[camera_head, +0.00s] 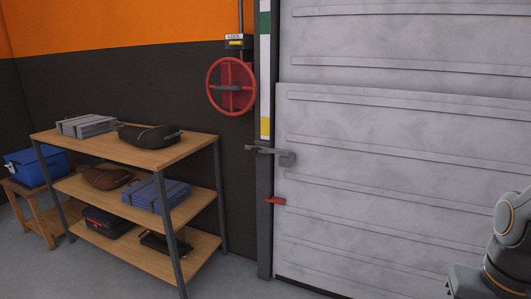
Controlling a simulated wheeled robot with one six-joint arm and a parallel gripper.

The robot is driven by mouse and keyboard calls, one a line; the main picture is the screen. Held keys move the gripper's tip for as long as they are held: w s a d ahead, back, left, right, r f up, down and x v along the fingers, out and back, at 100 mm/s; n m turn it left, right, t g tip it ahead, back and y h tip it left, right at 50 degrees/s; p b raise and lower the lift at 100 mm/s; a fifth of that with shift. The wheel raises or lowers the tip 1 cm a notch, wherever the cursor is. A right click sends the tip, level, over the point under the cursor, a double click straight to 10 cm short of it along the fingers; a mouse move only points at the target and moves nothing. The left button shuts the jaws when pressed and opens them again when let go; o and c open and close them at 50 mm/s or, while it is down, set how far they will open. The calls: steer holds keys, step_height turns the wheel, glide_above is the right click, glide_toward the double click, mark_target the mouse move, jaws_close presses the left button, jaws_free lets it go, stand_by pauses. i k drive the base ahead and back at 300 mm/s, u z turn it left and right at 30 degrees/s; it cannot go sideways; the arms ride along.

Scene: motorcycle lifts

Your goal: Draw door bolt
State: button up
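A grey metal bolt (266,150) lies level across the edge of the pale panelled door (385,185) and the dark door post (264,220). Its right end meets a small grey block (287,159) on the door. A short red lever (275,201) sticks out below it at the post. Part of my own arm shows at the lower right, in front of the door and well apart from the bolt. My gripper is not visible, so I cannot see its fingers.
A red handwheel (231,87) is on the wall left of the post, below a yellow "LOCK" box (238,42). A wooden shelf rack (190,154) with bags and cases stands at left. A blue cooler (28,168) sits on a small table. Floor before the post is clear.

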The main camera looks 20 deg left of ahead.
mark_target(254, 148)
steer(key=k, duration=0.5)
steer(key=u, duration=1)
steer(key=i, duration=0.75)
steer(key=z, duration=0.85)
steer(key=i, duration=0.45)
